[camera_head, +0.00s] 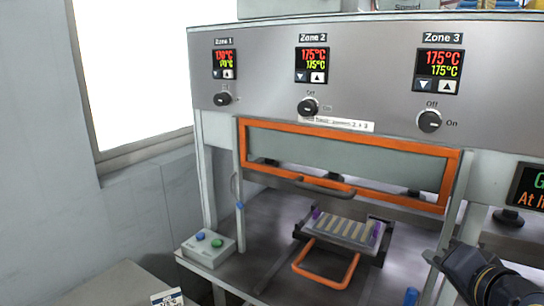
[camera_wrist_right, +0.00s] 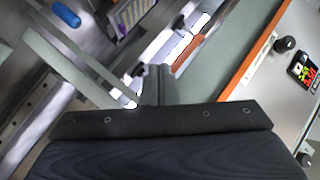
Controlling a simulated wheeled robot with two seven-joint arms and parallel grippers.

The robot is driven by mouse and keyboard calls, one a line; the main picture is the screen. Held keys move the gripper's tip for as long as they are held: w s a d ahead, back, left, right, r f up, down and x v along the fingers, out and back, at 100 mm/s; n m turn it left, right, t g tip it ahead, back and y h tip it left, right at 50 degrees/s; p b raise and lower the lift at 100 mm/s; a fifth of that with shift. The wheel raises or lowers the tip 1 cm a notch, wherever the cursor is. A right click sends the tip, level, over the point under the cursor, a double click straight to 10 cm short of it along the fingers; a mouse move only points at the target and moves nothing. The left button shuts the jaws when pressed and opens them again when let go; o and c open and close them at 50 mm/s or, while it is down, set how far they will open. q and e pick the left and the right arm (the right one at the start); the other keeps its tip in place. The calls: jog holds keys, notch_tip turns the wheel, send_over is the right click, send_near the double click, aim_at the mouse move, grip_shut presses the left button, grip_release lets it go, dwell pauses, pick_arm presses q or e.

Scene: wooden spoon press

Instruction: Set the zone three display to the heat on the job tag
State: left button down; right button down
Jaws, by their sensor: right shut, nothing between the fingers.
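The zone three display (camera_head: 438,71) is at the upper right of the press panel in the head view. It shows 175°C in red above 175°C in yellow-green. Its down button (camera_head: 422,85) and up button (camera_head: 446,87) sit below the digits. A small white and blue card (camera_head: 168,298), perhaps the job tag, is cut off at the bottom edge; its text is unreadable. My right gripper (camera_head: 452,258) is low at the right, well below the display and apart from it. Its shut, empty fingers show in the right wrist view (camera_wrist_right: 155,85). My left gripper is out of view.
Zone one (camera_head: 224,65) and zone two (camera_head: 312,65) displays are to the left, with knobs below. The knob (camera_head: 430,121) under zone three protrudes. An orange-framed guard (camera_head: 345,136) hangs above a slatted tray (camera_head: 344,232). A dark sign (camera_head: 528,187) stands right.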

jog(key=s+a+f+n+g+y, duration=0.1)
jog(key=s+a+f+n+g, duration=0.2)
jog(key=s+f, duration=0.5)
jog(key=s+a+f+n+g+y, duration=0.1)
jog(key=s+a+f+n+g, duration=0.3)
jog(key=s+f, duration=0.5)
jog(key=shift+a+f+n+g+y, duration=0.15)
jog(key=shift+a+n+g+y, duration=0.15)
jog(key=shift+a+g, duration=0.35)
